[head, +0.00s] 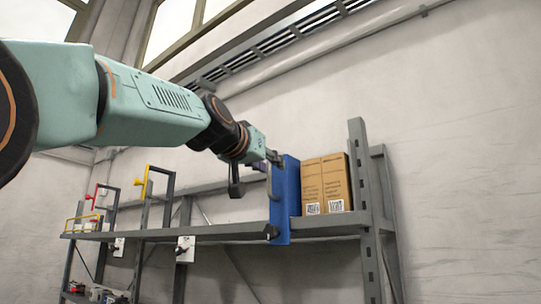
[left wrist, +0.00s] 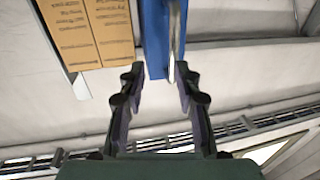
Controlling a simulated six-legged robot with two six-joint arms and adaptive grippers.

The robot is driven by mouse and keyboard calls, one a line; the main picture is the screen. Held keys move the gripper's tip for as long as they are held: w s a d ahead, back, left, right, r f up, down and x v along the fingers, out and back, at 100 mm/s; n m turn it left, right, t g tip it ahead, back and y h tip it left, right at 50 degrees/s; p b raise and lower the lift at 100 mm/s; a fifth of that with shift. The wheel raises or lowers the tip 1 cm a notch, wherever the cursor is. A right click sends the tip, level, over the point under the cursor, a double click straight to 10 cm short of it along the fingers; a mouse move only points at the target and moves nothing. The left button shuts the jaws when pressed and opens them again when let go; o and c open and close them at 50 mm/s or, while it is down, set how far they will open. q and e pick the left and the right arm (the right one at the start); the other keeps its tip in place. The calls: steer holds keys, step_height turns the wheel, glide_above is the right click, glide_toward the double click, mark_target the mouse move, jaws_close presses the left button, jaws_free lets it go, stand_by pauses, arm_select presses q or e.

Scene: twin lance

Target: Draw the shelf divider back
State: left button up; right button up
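The blue shelf divider (head: 285,200) stands upright on the grey shelf, just left of two brown cardboard boxes (head: 326,184). My left gripper (head: 274,157) is at the divider's upper left edge in the head view. In the left wrist view, my left gripper (left wrist: 159,76) has its two dark fingers spread apart. The end of the blue divider (left wrist: 157,40) lies at the gap between the fingertips, with a pale strip along its right side. I cannot tell whether a finger touches it. My right gripper is out of view.
The grey shelf (head: 225,232) runs left from a tall slotted upright post (head: 360,200). Its board looks clear between the divider and the left-hand brackets. Red and yellow handles (head: 141,182) rise at the left. A plain wall stands behind.

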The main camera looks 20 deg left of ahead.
arm_select(q)
steer(key=shift+w+a+f+p, duration=0.15)
steer(key=shift+w+p, duration=0.45)
steer(key=shift+w, duration=0.5)
steer(key=shift+w+f, duration=0.1)
steer(key=shift+w, duration=0.2)
steer(key=shift+s+d+p, duration=0.2)
steer(key=shift+d+p, duration=0.1)
steer(key=shift+p, duration=0.1)
steer(key=shift+s+r, duration=0.2)
steer(key=shift+s, duration=0.1)
steer(key=shift+w+a+f, duration=0.1)
steer(key=shift+w+a, duration=0.05)
steer(key=shift+c, duration=0.2)
steer(key=shift+w+f, duration=0.15)
steer(key=shift+w, duration=0.2)
steer(key=c, duration=0.3)
steer(key=shift+s, duration=0.15)
jaws_close()
steer(key=shift+r, duration=0.2)
